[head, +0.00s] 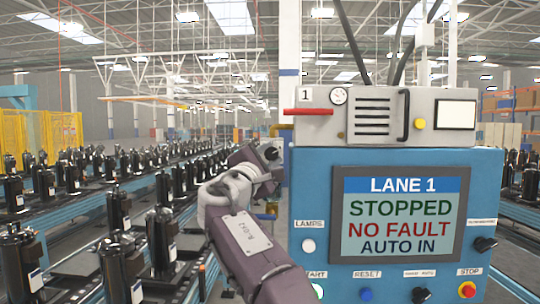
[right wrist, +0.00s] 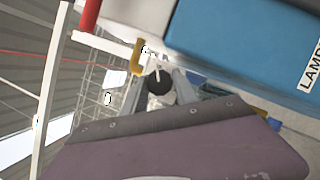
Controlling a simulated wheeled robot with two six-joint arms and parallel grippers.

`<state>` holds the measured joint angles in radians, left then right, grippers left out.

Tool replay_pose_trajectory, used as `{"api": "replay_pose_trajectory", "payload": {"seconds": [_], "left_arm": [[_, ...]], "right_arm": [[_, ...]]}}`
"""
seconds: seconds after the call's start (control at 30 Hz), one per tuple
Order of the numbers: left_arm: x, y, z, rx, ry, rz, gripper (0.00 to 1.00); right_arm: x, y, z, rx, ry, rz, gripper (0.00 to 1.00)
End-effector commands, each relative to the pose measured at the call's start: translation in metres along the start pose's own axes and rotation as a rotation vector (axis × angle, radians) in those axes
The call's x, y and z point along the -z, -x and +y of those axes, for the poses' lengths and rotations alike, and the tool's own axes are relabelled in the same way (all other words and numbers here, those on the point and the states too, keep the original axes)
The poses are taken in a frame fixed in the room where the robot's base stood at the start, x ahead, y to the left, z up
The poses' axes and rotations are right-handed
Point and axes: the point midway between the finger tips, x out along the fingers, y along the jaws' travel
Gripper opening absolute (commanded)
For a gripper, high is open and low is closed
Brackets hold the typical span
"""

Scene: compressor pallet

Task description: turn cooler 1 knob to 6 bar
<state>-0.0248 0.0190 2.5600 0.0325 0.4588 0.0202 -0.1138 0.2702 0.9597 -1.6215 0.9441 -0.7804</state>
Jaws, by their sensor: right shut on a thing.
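Cooler 1 (head: 325,130) is the pale grey box marked "1" on top of the blue lane cabinet. Its small round gauge (head: 339,96) is on the front; its needle is too small to read. My right gripper (head: 272,154) is at the left side of the cabinet, below the cooler's left end. In the right wrist view a black round knob (right wrist: 159,82) sits between the two grey fingers of my right gripper (right wrist: 162,92), which are shut on it. The knob is hidden in the head view. My left gripper is not in view.
The blue cabinet (head: 305,190) stands close at the right with a screen reading STOPPED, NO FAULT, AUTO IN. A red bar (head: 308,112) and a yellow pipe (head: 279,128) are just above my right gripper. Conveyors with black compressors (head: 117,265) fill the left.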

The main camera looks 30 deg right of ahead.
Motion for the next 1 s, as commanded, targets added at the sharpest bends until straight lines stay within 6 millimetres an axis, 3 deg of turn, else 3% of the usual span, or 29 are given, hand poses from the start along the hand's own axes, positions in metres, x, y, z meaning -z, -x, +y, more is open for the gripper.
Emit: {"api": "replay_pose_trajectory", "payload": {"seconds": [0.47,0.5,0.57,0.87,1.0], "left_arm": [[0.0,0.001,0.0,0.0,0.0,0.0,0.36],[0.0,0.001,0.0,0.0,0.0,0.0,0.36],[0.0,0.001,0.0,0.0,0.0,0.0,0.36],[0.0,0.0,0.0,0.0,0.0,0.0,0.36],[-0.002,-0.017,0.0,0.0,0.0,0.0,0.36]], "right_arm": [[-0.001,0.0,0.002,0.002,-0.014,-0.002,0.0],[-0.001,0.0,0.002,0.001,-0.014,-0.002,0.4],[-0.001,0.0,0.002,0.002,-0.014,-0.002,0.55],[0.0,0.001,0.0,0.003,-0.013,-0.001,0.55],[0.003,0.021,-0.004,0.001,-0.014,0.001,0.55]]}}
